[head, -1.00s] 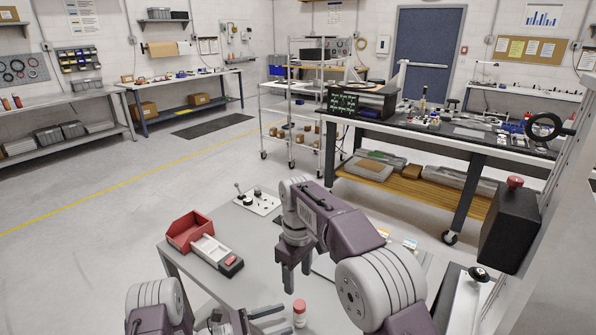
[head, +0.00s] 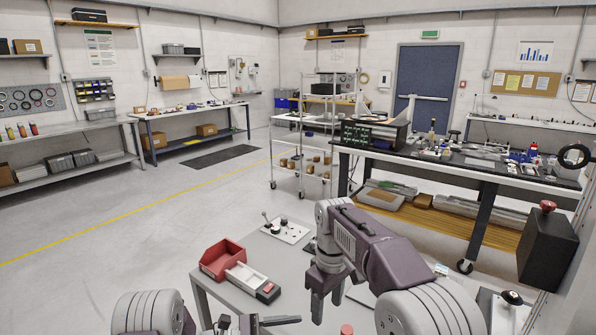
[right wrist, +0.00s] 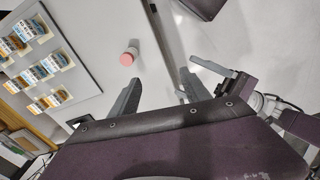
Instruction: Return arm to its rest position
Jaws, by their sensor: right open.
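My right gripper (head: 327,306) points down above the grey table, its two fingers apart and nothing between them. It also shows open in the right wrist view (right wrist: 157,92). My left gripper (head: 280,321) is at the bottom edge of the head view, mostly cut off. One of its fingers also shows in the right wrist view (right wrist: 212,66), and it looks empty. A small bottle with a red-pink cap (head: 347,329) stands on the table beside the right gripper, and shows whole, apart from the fingers, in the right wrist view (right wrist: 129,57).
Several printed packets (right wrist: 40,70) lie on a grey panel. A long workbench (head: 480,175) stands behind.

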